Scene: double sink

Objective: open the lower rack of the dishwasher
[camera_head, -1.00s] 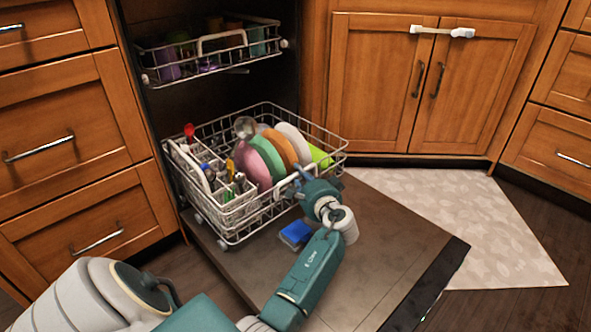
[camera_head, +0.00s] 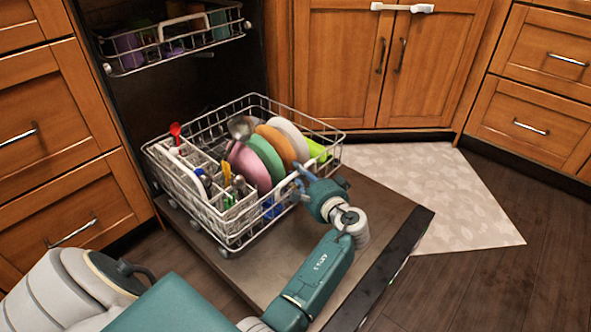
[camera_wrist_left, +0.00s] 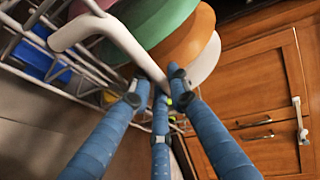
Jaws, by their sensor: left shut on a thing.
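The lower rack (camera_head: 164,143) is a white wire basket above the open dishwasher door (camera_head: 392,222). It stands pulled out over the door and holds plates and a cutlery basket. In the left wrist view, the blue fingers (camera_wrist_left: 163,88) close around the end of the white rack handle (camera_wrist_left: 128,42). My right gripper is not in view.
The upper rack (camera_head: 246,30) with cups hangs above, inside the dishwasher. A blue block (camera_head: 272,208) shows behind the lower rack's wires. Wooden cabinets (camera_head: 345,60) stand behind. A pale mat (camera_head: 440,190) lies on the floor to the right.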

